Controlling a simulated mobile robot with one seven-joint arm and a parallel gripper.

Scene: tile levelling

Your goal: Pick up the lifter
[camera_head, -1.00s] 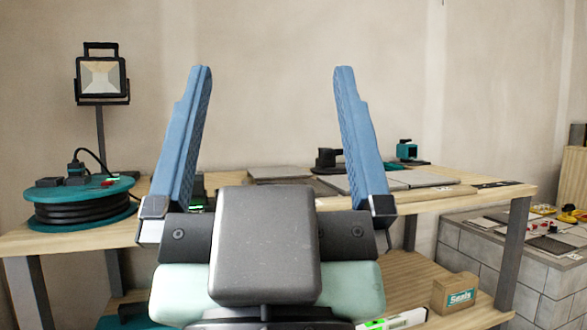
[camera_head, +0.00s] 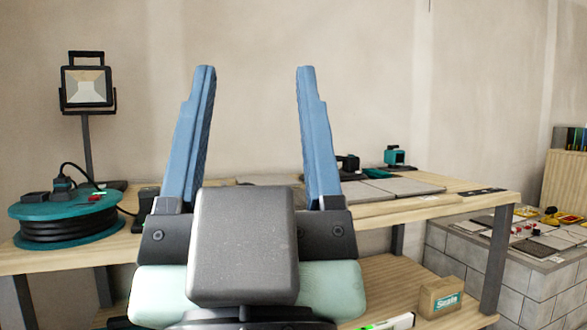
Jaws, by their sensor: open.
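My gripper (camera_head: 255,70) points away from me with its two blue fingers apart and nothing visible between them. A black object with a raised part, which looks like the lifter (camera_head: 348,163), is at the back of the workbench by the grey tiles. It is partly hidden behind my right finger, so its full shape cannot be told. The gripper stands nearer to me than it, apart from it.
The wooden workbench (camera_head: 440,205) carries flat grey tiles (camera_head: 405,186), a teal and black device (camera_head: 396,157) and a cable reel (camera_head: 68,218) at left. A work lamp (camera_head: 87,85) stands behind. A cardboard box (camera_head: 440,297) sits on the lower shelf. Tiled blocks (camera_head: 510,265) stand at right.

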